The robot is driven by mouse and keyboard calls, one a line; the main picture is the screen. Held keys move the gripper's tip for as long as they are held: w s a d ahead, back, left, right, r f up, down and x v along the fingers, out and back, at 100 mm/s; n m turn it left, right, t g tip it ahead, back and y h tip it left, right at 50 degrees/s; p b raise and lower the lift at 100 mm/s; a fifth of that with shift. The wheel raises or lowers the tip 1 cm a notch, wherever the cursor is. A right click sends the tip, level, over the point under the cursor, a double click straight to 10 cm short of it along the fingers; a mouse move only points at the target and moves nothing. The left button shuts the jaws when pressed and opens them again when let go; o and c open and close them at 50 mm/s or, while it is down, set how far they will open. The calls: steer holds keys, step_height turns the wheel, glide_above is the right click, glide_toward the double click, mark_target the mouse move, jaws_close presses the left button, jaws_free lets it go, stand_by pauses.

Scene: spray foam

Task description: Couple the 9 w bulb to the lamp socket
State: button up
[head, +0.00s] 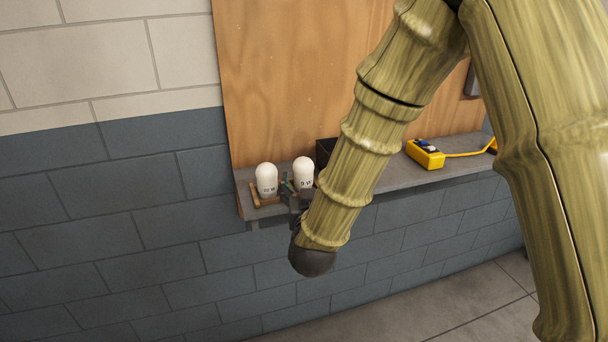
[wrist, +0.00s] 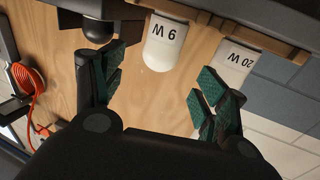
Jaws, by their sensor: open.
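The white 9 W bulb (wrist: 163,42) shows in the wrist view, its printed label upside down. It stands in a wooden holder on the shelf and appears as the right-hand bulb (head: 303,170) in the head view. My gripper (wrist: 162,88) is open and empty, its green-padded fingers spread either side of the 9 W bulb's dome in the picture, with no contact visible. In the head view my gripper (head: 291,193) is at the shelf's front edge by the bulbs, partly hidden by my arm. I cannot clearly identify the lamp socket.
The 20 W bulb (wrist: 235,62) stands close beside, partly behind my right-hand finger. A black box (head: 324,149) is on the other side. A yellow tool (head: 425,154) lies farther right on the grey shelf (head: 390,180). A wooden board (head: 285,70) backs it.

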mark_target(304, 173)
steer(key=shift+w+a+f+p, duration=0.15)
steer(key=shift+w+p, duration=0.55)
steer(key=shift+w, duration=1.45)
steer(key=shift+w+a+f+p, duration=0.1)
steer(key=shift+w+p, duration=0.55)
steer(key=shift+w, duration=1.45)
steer(key=c, duration=1.1)
